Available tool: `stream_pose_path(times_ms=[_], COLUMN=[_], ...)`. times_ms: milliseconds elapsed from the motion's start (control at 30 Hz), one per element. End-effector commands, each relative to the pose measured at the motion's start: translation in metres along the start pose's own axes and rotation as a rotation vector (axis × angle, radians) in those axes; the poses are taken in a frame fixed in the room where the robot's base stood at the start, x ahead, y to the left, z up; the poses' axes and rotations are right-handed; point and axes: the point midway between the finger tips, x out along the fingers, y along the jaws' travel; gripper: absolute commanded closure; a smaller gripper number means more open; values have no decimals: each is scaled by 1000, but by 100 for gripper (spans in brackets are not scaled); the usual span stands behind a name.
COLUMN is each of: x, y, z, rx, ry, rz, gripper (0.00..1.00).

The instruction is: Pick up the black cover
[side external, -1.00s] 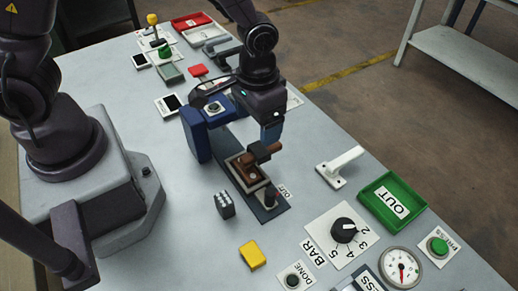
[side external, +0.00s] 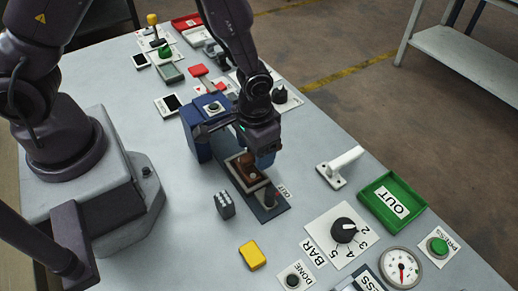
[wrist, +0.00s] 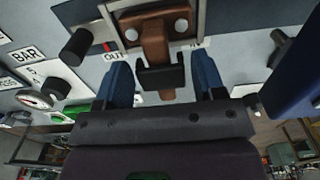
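A small black piece (wrist: 162,77), which looks like the black cover, sits on a brown part (wrist: 155,35) in the wrist view. My gripper (wrist: 162,68) is open, with one blue finger on each side of the piece and visible gaps between. In the side view my gripper (side external: 265,160) is low over the brown part (side external: 246,172) of the frame fixture. My gripper hides the black piece there.
A dark plate (side external: 272,212) marked OUT carries the fixture. A blue box (side external: 195,135) stands close behind my gripper. A white handle (side external: 340,166) and green OUT tray (side external: 393,200) are to the right.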

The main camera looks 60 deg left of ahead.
Motion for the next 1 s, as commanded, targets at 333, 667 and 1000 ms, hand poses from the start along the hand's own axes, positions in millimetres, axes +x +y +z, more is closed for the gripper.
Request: stream_pose_path(times_ms=[333, 667, 1000], x=[0, -18, -78], y=[0, 0, 0], z=[0, -1, 0], rx=[0, 0, 0], ry=[0, 3, 5], rz=[0, 1, 2], gripper=[74, 74, 74])
